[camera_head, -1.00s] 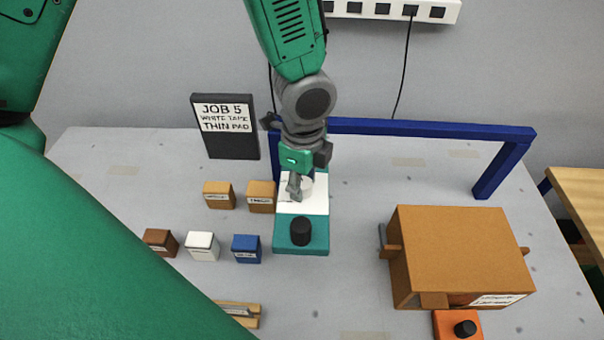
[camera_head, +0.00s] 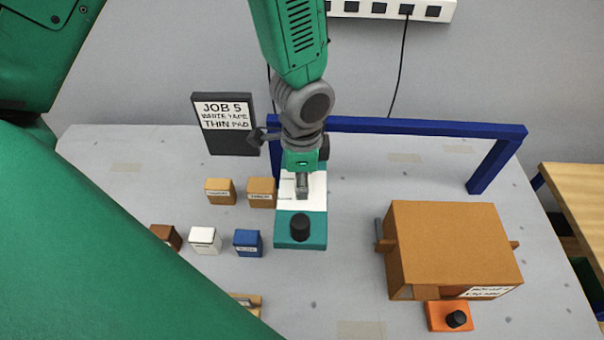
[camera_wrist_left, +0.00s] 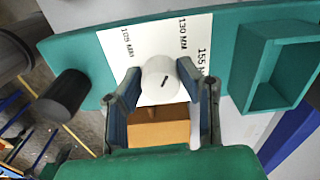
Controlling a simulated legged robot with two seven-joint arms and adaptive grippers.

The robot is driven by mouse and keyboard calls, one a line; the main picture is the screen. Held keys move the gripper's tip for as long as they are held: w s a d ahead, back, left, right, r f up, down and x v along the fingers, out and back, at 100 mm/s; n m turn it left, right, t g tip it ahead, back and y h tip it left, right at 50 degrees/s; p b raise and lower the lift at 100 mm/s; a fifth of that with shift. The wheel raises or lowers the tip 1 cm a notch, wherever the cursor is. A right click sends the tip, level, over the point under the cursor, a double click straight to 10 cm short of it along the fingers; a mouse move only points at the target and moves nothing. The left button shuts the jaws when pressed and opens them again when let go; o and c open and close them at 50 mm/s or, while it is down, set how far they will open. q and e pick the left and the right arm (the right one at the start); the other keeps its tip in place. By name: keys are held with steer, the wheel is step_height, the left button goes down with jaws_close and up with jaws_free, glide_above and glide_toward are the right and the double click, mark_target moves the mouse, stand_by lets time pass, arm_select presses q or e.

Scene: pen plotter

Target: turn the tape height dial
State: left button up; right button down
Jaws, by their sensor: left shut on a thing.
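The tape height dial is a round white knob (camera_wrist_left: 158,80) with a short dark mark, on a white label plate (camera_head: 287,181) of a teal base (camera_head: 280,230). In the left wrist view the plate reads 130 MM, a partly hidden 155 and a third label. The mark slants toward the 130 and 155 side; I cannot tell which it meets. My left gripper (camera_head: 303,190) is shut on the dial, a finger on each side in the wrist view (camera_wrist_left: 160,92). In the head view the fingers hide the dial. My right gripper is not in view.
A black knob (camera_head: 301,227) stands at the base's front. Several small blocks, including a blue one (camera_head: 247,243), lie left. A brown box (camera_head: 455,243) and an orange knob base (camera_head: 440,313) are right. A blue frame (camera_head: 400,126) and job sign (camera_head: 224,124) stand behind.

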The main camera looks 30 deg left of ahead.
arm_select(q)
steer(key=shift+w, duration=0.1)
steer(key=o, duration=1.1)
steer(key=shift+o, duration=0.2)
step_height(320, 180, up, 12)
steer(key=shift+w, duration=0.15)
steer(key=shift+f, duration=0.1)
